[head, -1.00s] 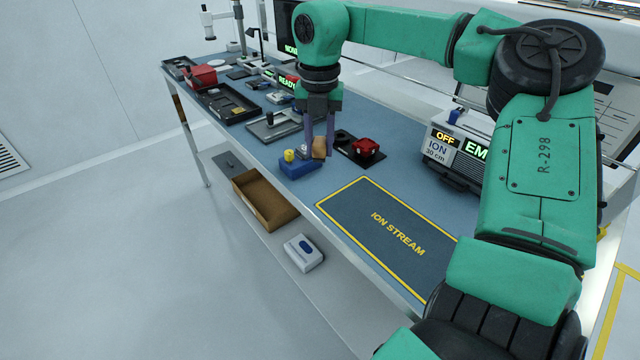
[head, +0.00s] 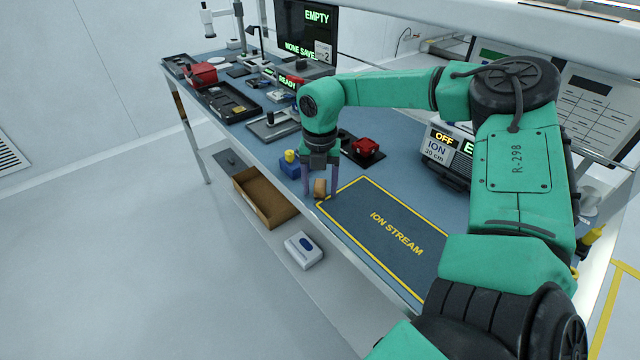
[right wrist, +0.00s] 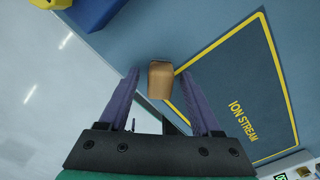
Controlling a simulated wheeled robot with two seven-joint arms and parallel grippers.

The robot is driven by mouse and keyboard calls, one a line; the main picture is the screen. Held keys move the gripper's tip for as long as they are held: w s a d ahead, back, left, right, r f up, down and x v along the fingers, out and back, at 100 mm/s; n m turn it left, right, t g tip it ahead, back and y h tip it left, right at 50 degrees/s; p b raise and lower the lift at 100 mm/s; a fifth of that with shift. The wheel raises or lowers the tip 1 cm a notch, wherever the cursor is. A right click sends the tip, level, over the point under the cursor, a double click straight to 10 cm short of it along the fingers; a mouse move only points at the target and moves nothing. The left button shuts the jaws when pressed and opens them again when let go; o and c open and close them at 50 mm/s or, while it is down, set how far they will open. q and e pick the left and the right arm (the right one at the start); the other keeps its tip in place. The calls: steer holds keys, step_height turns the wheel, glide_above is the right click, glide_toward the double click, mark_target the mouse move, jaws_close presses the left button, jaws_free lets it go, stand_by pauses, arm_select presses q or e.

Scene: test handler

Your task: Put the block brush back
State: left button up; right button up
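A tan block (head: 320,188), seemingly the block brush, is on the blue bench top by the near left corner of the ION STREAM mat. My right gripper (head: 321,194) points down over it. In the right wrist view the block (right wrist: 160,80) lies between the two purple fingertips (right wrist: 160,76), with a visible gap on both sides, so the gripper looks open around it. I see no bristles; its underside is hidden. A blue stand (head: 289,170) with a yellow knob is just left of the gripper. My left gripper is not in view.
The yellow-bordered mat (head: 375,225) is bare. A dark tray (head: 372,156) with a red item is behind the gripper. The ionizer (head: 445,155) reads OFF at the right. A brown open box (head: 268,205) and a white device (head: 303,250) sit on the lower shelf.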

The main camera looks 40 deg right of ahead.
mark_target(320, 183)
steer(key=shift+r, duration=0.1)
steer(key=shift+r, duration=0.25)
step_height(320, 183, up, 12)
steer(key=b, duration=0.1)
steer(key=shift+f, duration=0.2)
